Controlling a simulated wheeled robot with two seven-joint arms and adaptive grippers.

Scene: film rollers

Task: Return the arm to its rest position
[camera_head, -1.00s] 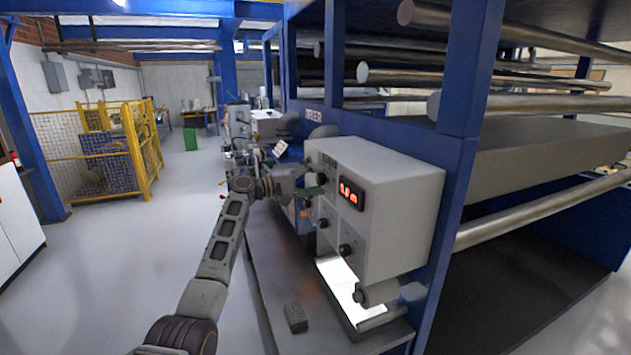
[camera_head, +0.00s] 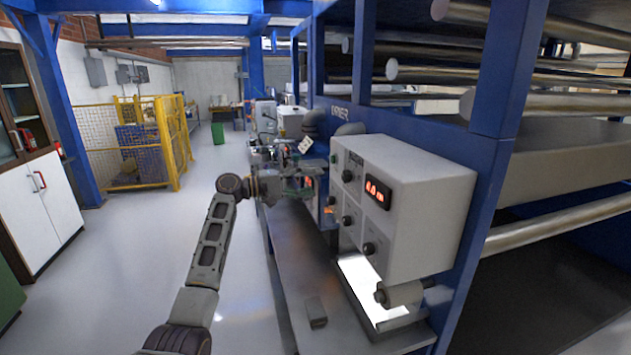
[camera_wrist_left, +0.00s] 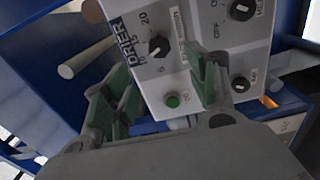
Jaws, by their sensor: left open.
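My left arm (camera_head: 212,245) rises from the bottom of the head view and bends at the wrist toward the machine. My left gripper (camera_head: 312,178) is in front of the machine, left of its control box (camera_head: 405,195). In the left wrist view the gripper (camera_wrist_left: 155,95) shows two green-padded fingers spread apart, with nothing between them. Behind the fingers is the dryer panel, with a black knob (camera_wrist_left: 158,46) and a green button (camera_wrist_left: 172,100). I cannot tell the exact gap between fingers and panel. My right gripper is not in view.
The blue machine frame (camera_head: 490,150) with metal rollers stands on the right. A small dark block (camera_head: 316,312) lies on the grey ledge (camera_head: 290,265). The floor on the left is open. A yellow cage (camera_head: 140,145) and white cabinet (camera_head: 38,210) stand farther left.

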